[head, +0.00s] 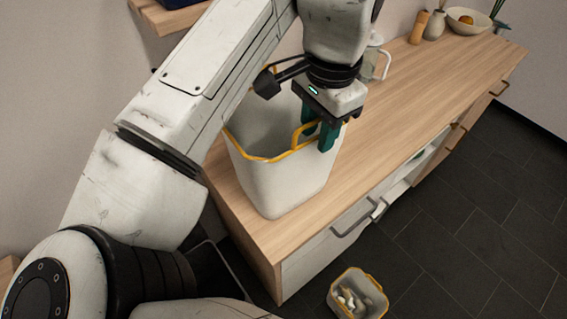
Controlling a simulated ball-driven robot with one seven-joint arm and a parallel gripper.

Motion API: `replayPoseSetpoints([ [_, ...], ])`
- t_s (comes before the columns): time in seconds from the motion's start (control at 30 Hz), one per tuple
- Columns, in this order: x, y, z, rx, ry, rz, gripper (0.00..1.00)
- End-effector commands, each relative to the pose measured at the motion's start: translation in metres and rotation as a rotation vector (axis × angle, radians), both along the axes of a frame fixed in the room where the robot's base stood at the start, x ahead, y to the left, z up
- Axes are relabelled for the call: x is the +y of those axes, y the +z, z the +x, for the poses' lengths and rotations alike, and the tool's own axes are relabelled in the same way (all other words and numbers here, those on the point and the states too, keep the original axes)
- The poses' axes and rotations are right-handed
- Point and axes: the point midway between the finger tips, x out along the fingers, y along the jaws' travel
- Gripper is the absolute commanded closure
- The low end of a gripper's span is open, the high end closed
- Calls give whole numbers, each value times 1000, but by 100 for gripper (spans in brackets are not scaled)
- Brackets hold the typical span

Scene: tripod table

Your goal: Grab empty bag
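A white bag (285,188) with a yellow rim and a yellow handle (303,130) stands upright on the wooden counter, near its left end. The part of its inside that I see looks empty. My gripper (318,136), with green fingers, points down at the bag's right rim. Its fingers are apart, with the handle close to or between them. Whether they touch the handle I cannot tell. My arm hides the bag's upper left part. A smaller white bag (341,308) with a yellow rim stands on the floor and holds several pale items.
The wooden counter (430,92) is clear right of the bag. A glass jug (374,62) stands behind my gripper. A bowl (467,20), a pale vase (434,26) and a wooden mill (419,27) stand at the far end. Drawer handles jut out in front. A shelf (170,16) hangs upper left.

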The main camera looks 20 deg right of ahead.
Motion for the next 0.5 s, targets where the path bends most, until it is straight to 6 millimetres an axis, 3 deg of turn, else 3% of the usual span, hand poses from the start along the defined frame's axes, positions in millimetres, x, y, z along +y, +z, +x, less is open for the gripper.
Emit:
replayPoseSetpoints([
  [0.1,1,-14,1,-1,1,1,67],
  [0.37,1,-14,1,0,1,0,67],
  [0.5,1,-14,1,0,1,0,78],
])
